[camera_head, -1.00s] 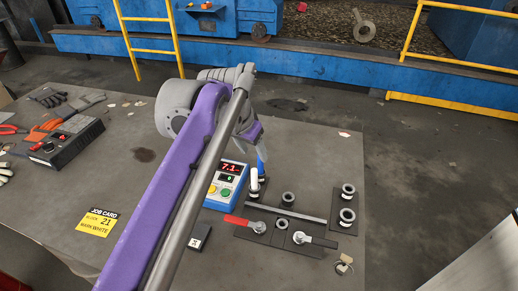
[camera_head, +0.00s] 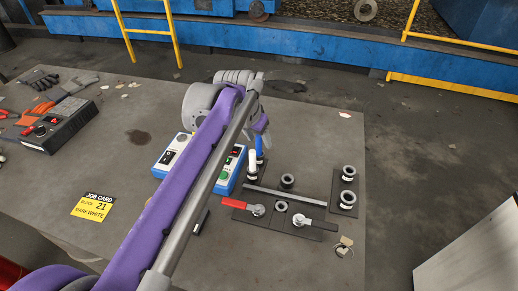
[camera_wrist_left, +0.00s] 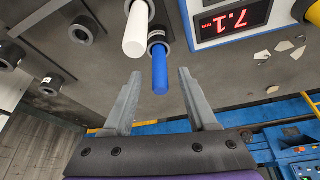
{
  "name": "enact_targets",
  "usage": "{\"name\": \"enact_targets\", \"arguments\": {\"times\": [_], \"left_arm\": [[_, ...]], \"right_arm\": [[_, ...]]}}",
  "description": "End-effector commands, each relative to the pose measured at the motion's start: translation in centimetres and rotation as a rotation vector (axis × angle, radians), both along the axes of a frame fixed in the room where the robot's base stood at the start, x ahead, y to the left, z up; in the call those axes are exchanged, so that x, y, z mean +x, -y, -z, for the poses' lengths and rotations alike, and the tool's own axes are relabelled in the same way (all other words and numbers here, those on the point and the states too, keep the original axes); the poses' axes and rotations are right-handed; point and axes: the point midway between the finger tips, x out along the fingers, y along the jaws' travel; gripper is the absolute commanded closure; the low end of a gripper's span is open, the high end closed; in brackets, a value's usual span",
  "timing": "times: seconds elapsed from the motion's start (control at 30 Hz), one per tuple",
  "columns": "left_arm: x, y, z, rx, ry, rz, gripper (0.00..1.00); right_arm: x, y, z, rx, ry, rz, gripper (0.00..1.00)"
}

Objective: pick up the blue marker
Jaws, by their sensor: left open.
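The blue marker (camera_wrist_left: 160,68) stands in a dark round holder, pointing toward my left gripper (camera_wrist_left: 159,73) in the left wrist view. My left gripper is open, with one finger on each side of the marker's end; I see gaps on both sides and no contact. In the head view the blue marker (camera_head: 259,144) stands just below my left gripper (camera_head: 264,138), whose fingers are small and partly hidden. A white marker (camera_wrist_left: 137,35) stands in a holder beside the blue one, and also shows in the head view (camera_head: 252,160). My right gripper is not in view.
A blue-and-white meter box (camera_wrist_left: 235,22) with a red display is close beside the markers. Black ring holders (camera_head: 348,173), a red-handled valve (camera_head: 240,204) and a grey bar (camera_head: 285,199) are near. A yellow job card (camera_head: 95,206) lies left. The back table is mostly clear.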

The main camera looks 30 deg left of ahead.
Motion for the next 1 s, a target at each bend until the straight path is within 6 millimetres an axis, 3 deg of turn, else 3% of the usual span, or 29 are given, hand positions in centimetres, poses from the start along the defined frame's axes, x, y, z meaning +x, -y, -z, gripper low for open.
{"name": "enact_targets", "arguments": {"times": [0.1,0.37,0.67,1.0], "left_arm": [[0.4,0.01,1.02,0.0,0.0,0.0,0.42],[0.44,0.01,1.13,0.0,0.0,-0.001,0.44],[0.43,0.01,1.11,0.0,0.0,-0.001,0.98],[0.42,0.01,1.1,0.0,0.0,-0.001,1.0]], "right_arm": [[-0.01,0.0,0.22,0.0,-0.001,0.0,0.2],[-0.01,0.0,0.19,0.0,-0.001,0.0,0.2],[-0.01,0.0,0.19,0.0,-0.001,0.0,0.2],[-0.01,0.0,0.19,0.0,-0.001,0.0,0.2]]}}
